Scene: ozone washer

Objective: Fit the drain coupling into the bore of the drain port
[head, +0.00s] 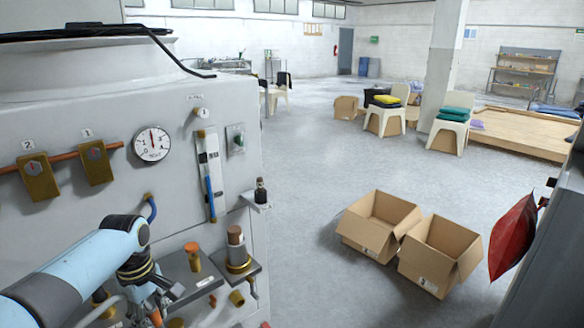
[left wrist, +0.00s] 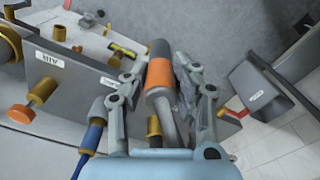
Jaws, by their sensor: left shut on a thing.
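My left gripper (left wrist: 168,82) is shut on a tube-like piece, which I take as the drain coupling (left wrist: 160,82). It has a brownish grey end, an orange band between the fingers and a grey hose-like part below. In the head view my left gripper (head: 155,300) is low at the washer's front, with some orange at its tip. The coupling's free end is clear of any fitting in the left wrist view. Several brass fittings show, one low on the washer (head: 237,298); I cannot tell which is the drain port. My right gripper is not in view.
A labelled grey shelf (left wrist: 75,72) with an orange-topped plug (left wrist: 42,90) is at left in the wrist view. A grey bracket (left wrist: 262,90) is at right. A blue hose (left wrist: 92,135) runs beside the gripper. Cardboard boxes (head: 378,225) stand on open floor.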

